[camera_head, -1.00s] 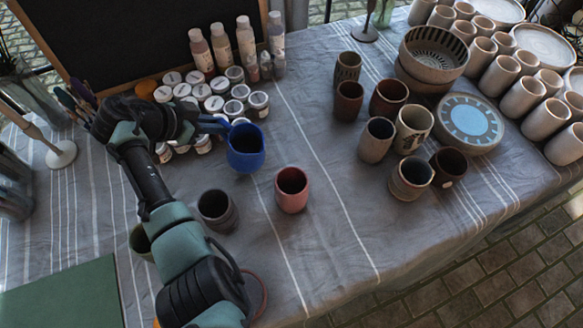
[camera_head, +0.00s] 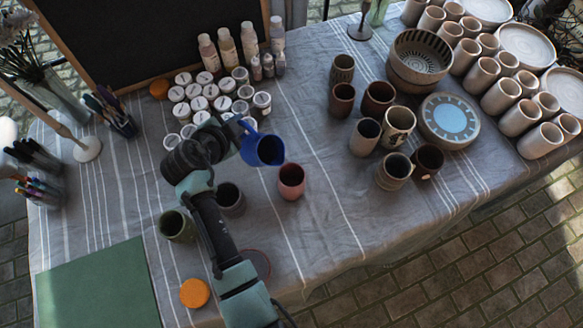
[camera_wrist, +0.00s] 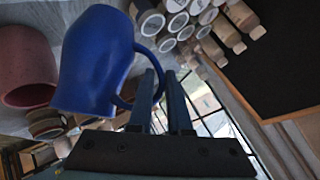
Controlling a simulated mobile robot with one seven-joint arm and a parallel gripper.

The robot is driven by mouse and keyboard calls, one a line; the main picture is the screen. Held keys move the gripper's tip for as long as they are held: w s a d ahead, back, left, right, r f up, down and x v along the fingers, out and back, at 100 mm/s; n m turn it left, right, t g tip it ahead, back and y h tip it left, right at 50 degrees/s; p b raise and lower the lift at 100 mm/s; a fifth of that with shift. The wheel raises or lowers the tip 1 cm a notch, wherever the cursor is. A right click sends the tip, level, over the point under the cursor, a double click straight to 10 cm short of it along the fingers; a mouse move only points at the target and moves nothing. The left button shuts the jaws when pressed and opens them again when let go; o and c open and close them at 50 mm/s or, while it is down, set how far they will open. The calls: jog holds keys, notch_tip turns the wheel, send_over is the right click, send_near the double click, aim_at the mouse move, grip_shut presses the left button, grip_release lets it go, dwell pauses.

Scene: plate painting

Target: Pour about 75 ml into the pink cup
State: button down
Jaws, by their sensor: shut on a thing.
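The pink cup (camera_head: 291,183) stands upright on the cloth-covered table; it also shows at the left of the wrist view (camera_wrist: 30,55). My gripper (camera_head: 243,128) is shut on the handle of a blue jug (camera_head: 262,150). The jug is held up and to the left of the pink cup in the head view, tilted with its mouth toward the lower right. In the wrist view the jug (camera_wrist: 95,60) is in front of my gripper's fingers (camera_wrist: 165,95). I see no stream of liquid, and the levels inside the jug and cup cannot be told.
A dark cup (camera_head: 231,199) and a green cup (camera_head: 175,226) stand left of the pink cup. Several paint jars (camera_head: 205,95) are behind. More cups and a bowl (camera_head: 420,58) stand at the right. The cloth right of the pink cup is clear.

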aim_at(244, 124)
jog(key=shift+s+d+r+t+y+p, duration=0.15)
jog(key=shift+d+r+t+y+p, duration=0.15)
jog(key=shift+r, duration=0.25)
jog(key=shift+s+d+r+m+t+y+p, duration=0.2)
jog(key=shift+r+m+t+p, duration=0.15)
jog(key=shift+r, duration=0.2)
jog(key=shift+s+d+r+m+t+y+p, duration=0.25)
jog(key=shift+r+p, duration=0.15)
jog(key=shift+r, duration=0.15)
dwell(0.4)
jog(key=shift+s+d+r+m+t+y+p, duration=0.2)
jog(key=shift+d+r+m+t+y+p, duration=0.1)
jog(key=shift+r, duration=0.15)
jog(key=shift+s+d+r+m+t+y+p, duration=0.2)
jog(key=shift+r+t, duration=0.1)
jog(key=shift+r, duration=0.1)
dwell(2.3)
